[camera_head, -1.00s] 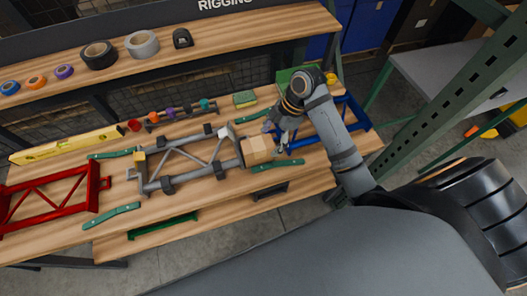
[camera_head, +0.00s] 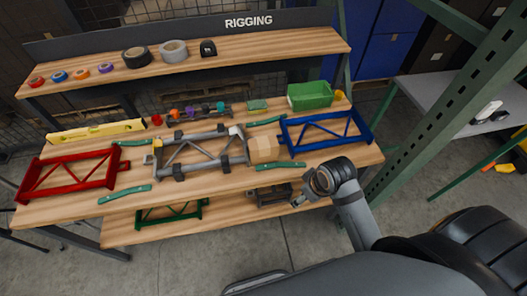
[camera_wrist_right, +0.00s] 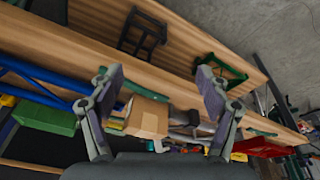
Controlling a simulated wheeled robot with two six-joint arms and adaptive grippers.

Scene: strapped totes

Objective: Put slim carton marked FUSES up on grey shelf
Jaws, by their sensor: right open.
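No lettering FUSES can be read in these views, so I cannot tell which thing is the slim carton. A plain brown cardboard box (camera_head: 264,149) sits on the wooden bench between the grey frame and the blue frame. It also shows in the right wrist view (camera_wrist_right: 148,117), beyond my fingers. A grey flat surface (camera_head: 436,97) stands at the right, partly behind a green post; I cannot tell if it is the grey shelf. My right gripper (camera_head: 302,198) is in front of the bench's front edge. In the right wrist view its fingers (camera_wrist_right: 158,75) are apart, with nothing between them. My left gripper is out of view.
The bench (camera_head: 225,185) carries a red frame (camera_head: 70,173), a grey frame (camera_head: 200,152), a blue frame (camera_head: 325,132) and a green bin (camera_head: 310,95). Tape rolls stand on its upper shelf (camera_head: 250,45). A green upright post (camera_head: 455,105) stands between bench and grey surface.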

